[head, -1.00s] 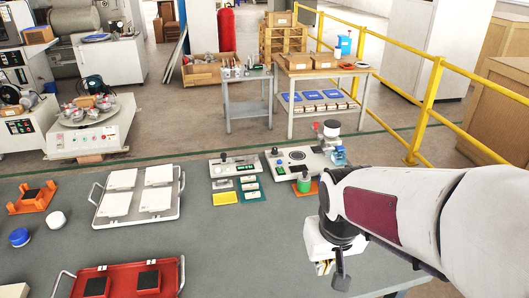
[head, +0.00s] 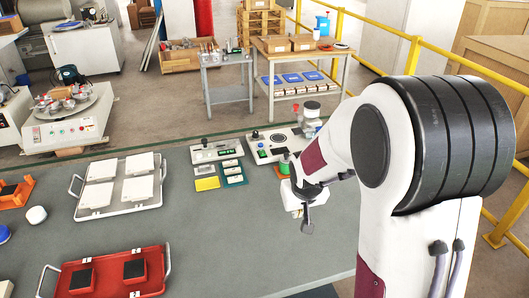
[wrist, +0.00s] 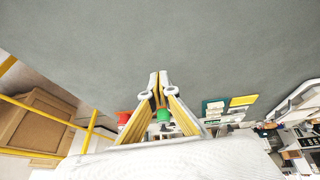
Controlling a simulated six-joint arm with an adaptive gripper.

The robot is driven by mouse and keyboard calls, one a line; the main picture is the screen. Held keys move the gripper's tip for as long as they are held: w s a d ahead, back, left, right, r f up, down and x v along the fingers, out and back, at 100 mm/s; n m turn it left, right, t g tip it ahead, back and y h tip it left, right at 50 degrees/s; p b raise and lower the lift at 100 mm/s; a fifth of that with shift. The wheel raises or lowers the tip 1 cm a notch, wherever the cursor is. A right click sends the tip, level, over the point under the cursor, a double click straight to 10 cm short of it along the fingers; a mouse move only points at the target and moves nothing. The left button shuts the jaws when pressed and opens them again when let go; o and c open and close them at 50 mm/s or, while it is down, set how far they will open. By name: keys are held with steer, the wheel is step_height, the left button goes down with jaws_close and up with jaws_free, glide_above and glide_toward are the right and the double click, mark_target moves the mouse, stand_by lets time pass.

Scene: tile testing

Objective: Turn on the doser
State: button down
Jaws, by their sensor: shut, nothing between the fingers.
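Two pale bench units with controls stand at the back of the grey table. The right unit (head: 264,154) has a dark round plate, a green indicator, a black knob and a pale vessel (head: 311,112) at its right end. The left unit (head: 214,151) is a smaller panel with a small display. I cannot tell from labels which one is the doser. My gripper (head: 307,227) is shut and empty, in front of the right unit and apart from it. In the wrist view its fingertips (wrist: 159,74) meet over bare table. A green-topped bottle (head: 284,162) stands beside the gripper, partly hidden.
A white tray (head: 152,204) with pale tiles and a red tray (head: 72,294) with dark blocks lie to the left. Yellow and green cards (head: 207,184) lie before the left unit. The table's middle front is clear. A yellow railing (head: 375,64) runs behind.

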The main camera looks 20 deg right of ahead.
steer(key=w+f, duration=0.1)
steer(key=w, duration=0.2)
steer(key=w+d+f+t, duration=0.1)
steer(key=w, duration=0.2)
steer(key=w+f+t, duration=0.1)
steer(key=w+f, duration=0.1)
steer(key=w, duration=0.1)
steer(key=shift+w+d, duration=0.35)
steer(key=shift+d, duration=0.05)
steer(key=w+t, duration=0.2)
steer(key=w, duration=0.3)
steer(key=shift+w+d, duration=0.1)
steer(key=shift+w, duration=0.05)
steer(key=w, duration=0.1)
steer(key=w+r+t, duration=0.1)
steer(key=w, duration=0.1)
steer(key=shift+w+a+r+n+t, duration=0.1)
steer(key=shift+a+r+n+t, duration=0.1)
steer(key=shift+r+n+t, duration=0.1)
steer(key=w+a+r+t+y, duration=0.1)
steer(key=w+r+t, duration=0.2)
steer(key=r, duration=0.4)
steer(key=shift+w+a+r, duration=0.15)
steer(key=shift+w+a, duration=0.05)
steer(key=shift+w, duration=0.7)
steer(key=shift+w, duration=0.1)
